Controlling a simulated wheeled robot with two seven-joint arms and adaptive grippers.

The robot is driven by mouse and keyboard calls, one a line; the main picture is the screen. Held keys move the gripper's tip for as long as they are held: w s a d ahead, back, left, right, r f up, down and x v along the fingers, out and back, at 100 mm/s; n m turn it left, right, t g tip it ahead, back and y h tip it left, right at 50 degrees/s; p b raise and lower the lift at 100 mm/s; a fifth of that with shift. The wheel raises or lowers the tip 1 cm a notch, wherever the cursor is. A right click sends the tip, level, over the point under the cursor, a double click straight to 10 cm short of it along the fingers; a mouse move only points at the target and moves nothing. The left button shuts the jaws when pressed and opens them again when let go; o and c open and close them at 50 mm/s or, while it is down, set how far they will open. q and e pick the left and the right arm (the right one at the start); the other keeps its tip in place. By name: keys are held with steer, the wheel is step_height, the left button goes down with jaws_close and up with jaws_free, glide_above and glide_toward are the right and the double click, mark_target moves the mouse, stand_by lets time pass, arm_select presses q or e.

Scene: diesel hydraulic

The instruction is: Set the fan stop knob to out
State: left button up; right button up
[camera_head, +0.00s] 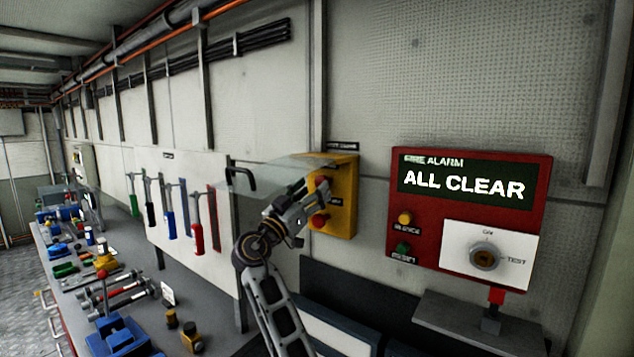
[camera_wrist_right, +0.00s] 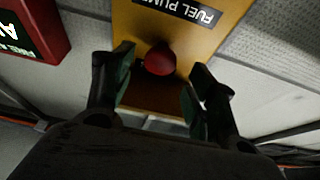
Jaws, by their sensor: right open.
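A yellow control box (camera_head: 346,188) on the wall carries an upper red knob (camera_head: 322,183) and a lower red knob (camera_head: 319,221). The label above the box is too small to read. My right gripper (camera_head: 310,203) is open in front of the box, near the upper knob. In the right wrist view, which looks upside down, a round red knob (camera_wrist_right: 160,60) lies between the two spread fingers (camera_wrist_right: 155,88), apart from both. A "FUEL PUMP" label (camera_wrist_right: 180,12), partly cut off, is beside that knob. My left gripper is out of view.
A red fire alarm panel (camera_head: 472,212) reading "ALL CLEAR" is right of the box. Left are a white tool board (camera_head: 180,235) with hanging hammers and a cluttered workbench (camera_head: 215,325). A translucent panel (camera_head: 265,176) juts near the gripper.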

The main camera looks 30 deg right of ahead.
steer(key=shift+p+x, duration=0.4)
steer(key=shift+x, duration=1.05)
jaws_close()
